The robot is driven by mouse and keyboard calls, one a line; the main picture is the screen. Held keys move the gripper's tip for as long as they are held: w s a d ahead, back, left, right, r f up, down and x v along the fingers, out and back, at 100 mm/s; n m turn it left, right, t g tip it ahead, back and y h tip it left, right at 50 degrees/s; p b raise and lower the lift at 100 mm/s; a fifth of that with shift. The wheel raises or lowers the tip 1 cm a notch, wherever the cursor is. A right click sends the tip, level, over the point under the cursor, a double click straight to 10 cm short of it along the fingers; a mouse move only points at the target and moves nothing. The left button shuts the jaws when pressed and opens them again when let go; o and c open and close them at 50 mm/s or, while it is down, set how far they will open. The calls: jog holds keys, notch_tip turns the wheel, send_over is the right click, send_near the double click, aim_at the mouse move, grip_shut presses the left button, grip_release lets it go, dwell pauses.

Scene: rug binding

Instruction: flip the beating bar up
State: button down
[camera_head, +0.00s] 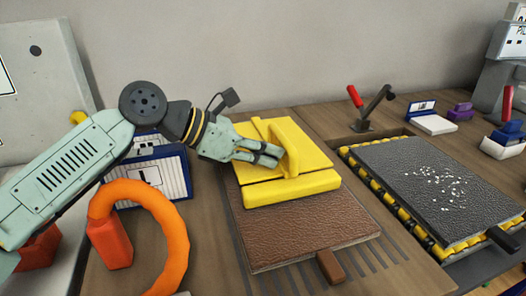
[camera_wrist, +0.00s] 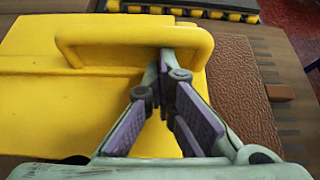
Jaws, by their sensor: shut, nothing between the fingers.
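No part is labelled as the beating bar. The yellow press with an arched handle (camera_head: 289,148) seems the likeliest match, but I cannot be sure. Its flat plate and thick front edge (camera_head: 290,188) lie down over a brown textured mat (camera_head: 310,230). My gripper (camera_head: 272,153) is shut and empty, its fingertips at the handle's left side. In the wrist view the tips (camera_wrist: 166,62) overlap one end of the handle (camera_wrist: 110,40); contact is unclear.
A black mat (camera_head: 420,185) with white specks lies over yellow-and-black rollers (camera_head: 375,190) at right. An orange curved tube (camera_head: 180,235) and a blue-and-white box (camera_head: 150,180) stand near my arm at left. Small boxes (camera_head: 431,122) sit at the back right.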

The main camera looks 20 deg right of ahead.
jog(key=shift+s+d+r, duration=0.1)
jog(key=shift+d+r, duration=0.25)
jog(key=shift+r, duration=0.1)
jog(key=shift+r, duration=0.15)
